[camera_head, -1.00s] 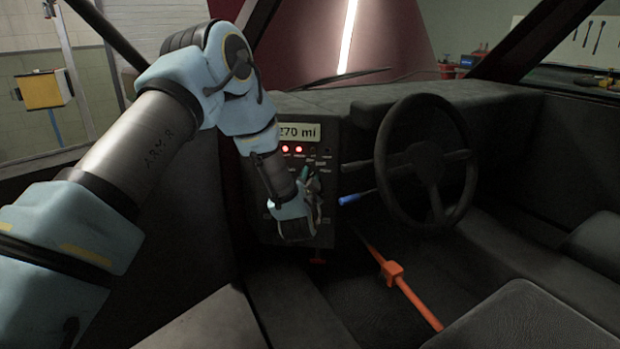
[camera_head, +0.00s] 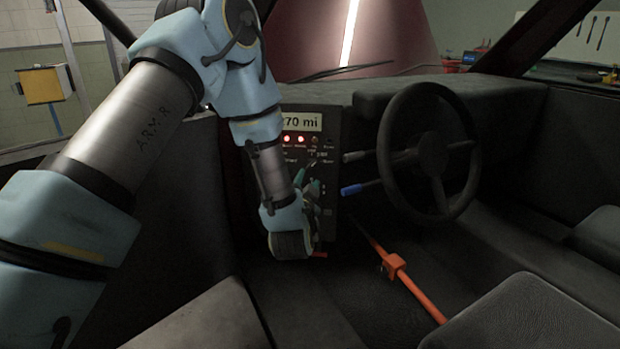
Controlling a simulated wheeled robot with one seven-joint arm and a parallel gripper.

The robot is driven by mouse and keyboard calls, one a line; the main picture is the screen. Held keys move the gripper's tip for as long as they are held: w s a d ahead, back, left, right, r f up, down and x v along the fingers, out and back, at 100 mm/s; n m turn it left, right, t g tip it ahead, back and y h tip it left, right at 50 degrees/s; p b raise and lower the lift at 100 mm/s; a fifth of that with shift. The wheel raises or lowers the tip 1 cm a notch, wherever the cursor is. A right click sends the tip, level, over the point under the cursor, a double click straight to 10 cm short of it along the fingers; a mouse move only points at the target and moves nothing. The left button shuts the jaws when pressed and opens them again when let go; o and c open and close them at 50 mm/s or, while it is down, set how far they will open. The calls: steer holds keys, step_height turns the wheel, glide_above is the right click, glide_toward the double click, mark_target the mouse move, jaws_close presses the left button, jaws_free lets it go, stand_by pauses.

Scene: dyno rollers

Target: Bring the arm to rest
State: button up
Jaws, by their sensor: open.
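My arm (camera_head: 125,120) reaches from the lower left over the car's interior, bends at the top, and hangs down in front of the dashboard panel. My gripper (camera_head: 316,200) is at the right side of the wrist, close to the lower part of the control panel (camera_head: 331,150). Its fingers are small and dark here. They are open, and I see nothing held between them. Whether they touch the panel I cannot tell. The panel has a display reading "70 mi", its left part hidden by my arm, and two lit red lights below it.
The steering wheel (camera_head: 431,150) is right of the panel, with a blue-tipped lever (camera_head: 356,189) beside it. An orange bar (camera_head: 412,285) slants across the floor. Seats (camera_head: 540,315) fill the lower right. A windshield pillar (camera_head: 104,30) stands behind my arm.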

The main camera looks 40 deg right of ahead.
steer(key=shift+v, duration=1.1)
steer(key=w+a+r+n+g+y+p, duration=0.15)
steer(key=w+a+n+y, duration=0.25)
steer(key=w+a, duration=0.55)
steer(key=a+r+n+g+y, duration=0.1)
steer(key=a+n+g+y, duration=0.3)
steer(key=a, duration=1.1)
steer(key=s+a+r+n+g+y, duration=0.1)
steer(key=s+a+n+g, duration=0.1)
steer(key=s+a, duration=0.2)
steer(key=s+a+r+n+g+y+p, duration=0.1)
steer(key=s+a, duration=0.4)
steer(key=a, duration=0.5)
steer(key=s+a+r+n+g+y+p, duration=0.1)
steer(key=s+a+n+g, duration=0.2)
steer(key=a, duration=0.4)
steer(key=shift+s+a+r+n+y, duration=0.3)
steer(key=shift+s+a+n+y, duration=0.1)
steer(key=shift+s+n, duration=0.35)
